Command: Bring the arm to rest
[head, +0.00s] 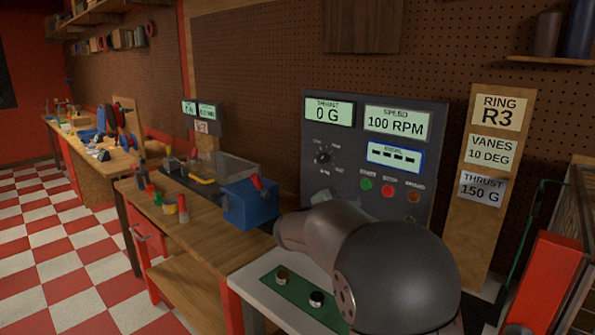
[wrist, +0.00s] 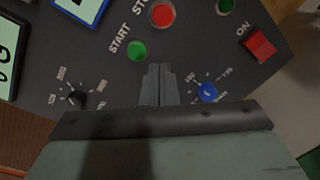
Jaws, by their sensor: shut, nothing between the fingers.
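My gripper (wrist: 158,84) is shut and empty in the wrist view, its two fingers together in front of a dark control panel (wrist: 112,75). Beyond the fingertips are a green START button (wrist: 137,51) and a red button (wrist: 162,14). A blue knob (wrist: 207,92) is to their right and a black knob (wrist: 76,98) to their left. Whether the fingers touch the panel cannot be told. In the head view my arm (head: 395,275) fills the lower right, and the gripper is hidden.
A grey console (head: 345,185) shows 0 G and 100 RPM. A blue box (head: 250,205) sits on the wooden bench (head: 222,250) left of my arm. A board with cards (head: 508,105) stands right of the console. A red switch (wrist: 260,44) shows in the wrist view.

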